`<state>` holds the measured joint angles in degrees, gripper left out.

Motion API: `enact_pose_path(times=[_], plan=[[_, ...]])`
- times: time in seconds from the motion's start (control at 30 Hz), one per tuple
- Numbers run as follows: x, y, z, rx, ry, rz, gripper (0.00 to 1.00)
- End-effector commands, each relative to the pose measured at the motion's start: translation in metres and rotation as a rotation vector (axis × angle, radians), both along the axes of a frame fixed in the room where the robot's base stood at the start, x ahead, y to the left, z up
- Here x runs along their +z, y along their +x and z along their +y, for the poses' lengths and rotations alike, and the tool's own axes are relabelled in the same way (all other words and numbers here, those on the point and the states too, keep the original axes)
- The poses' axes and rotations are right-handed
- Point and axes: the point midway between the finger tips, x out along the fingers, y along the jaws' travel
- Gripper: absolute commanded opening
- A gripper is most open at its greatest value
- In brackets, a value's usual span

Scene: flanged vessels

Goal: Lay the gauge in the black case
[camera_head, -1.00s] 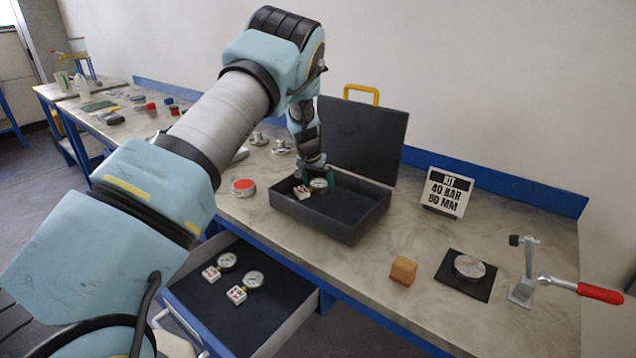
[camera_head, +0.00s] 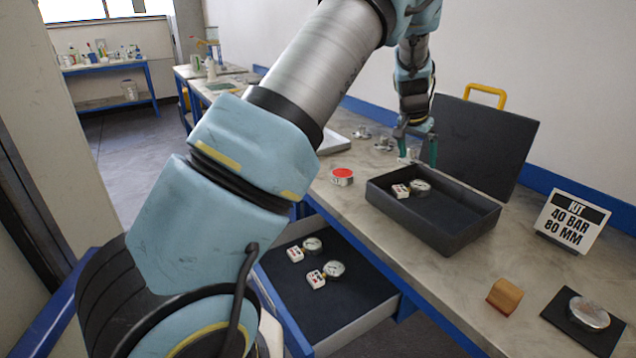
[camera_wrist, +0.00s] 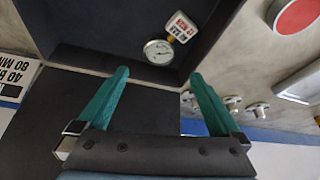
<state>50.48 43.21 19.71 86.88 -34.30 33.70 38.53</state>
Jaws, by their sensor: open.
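The black case (camera_head: 455,238) stands open on the bench with its lid (camera_head: 485,145) raised at the back. A gauge (camera_head: 420,187) with a white tag (camera_head: 400,191) lies inside it, near the left end. In the wrist view the gauge (camera_wrist: 158,52) lies face up on the case floor, close to a wall, with its tag (camera_wrist: 181,27) beside it. My gripper (camera_head: 418,148) is above the back left part of the case, with its green fingers apart. In the wrist view the gripper (camera_wrist: 160,85) is empty, and the gauge is apart from the fingers.
An open drawer (camera_head: 375,320) below holds two more tagged gauges (camera_head: 333,269). A sign (camera_head: 572,222) reads KIT 40 BAR 80 MM. A wooden block (camera_head: 504,296), a round metal part on a black pad (camera_head: 589,312) and a red-topped disc (camera_head: 342,177) are on the bench.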

Motion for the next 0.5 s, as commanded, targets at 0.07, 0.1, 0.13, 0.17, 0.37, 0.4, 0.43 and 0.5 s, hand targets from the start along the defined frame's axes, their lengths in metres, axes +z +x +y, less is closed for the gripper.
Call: enact_pose_path(times=[0.07,0.1,0.13,0.17,0.37,0.4,0.43,0.5], plan=[[0.004,0.003,0.019,0.034,0.002,0.010,1.00],[0.006,0.003,0.036,0.066,0.004,0.022,1.00],[0.008,0.003,0.053,0.096,0.005,0.032,1.00],[0.010,0.002,0.073,0.134,0.009,0.045,1.00],[0.027,-0.055,0.239,0.438,0.039,0.149,1.00],[0.029,-0.075,0.268,0.493,0.047,0.164,1.00],[0.030,-0.090,0.287,0.531,0.053,0.176,1.00],[0.030,-0.127,0.326,0.610,0.069,0.195,1.00]])
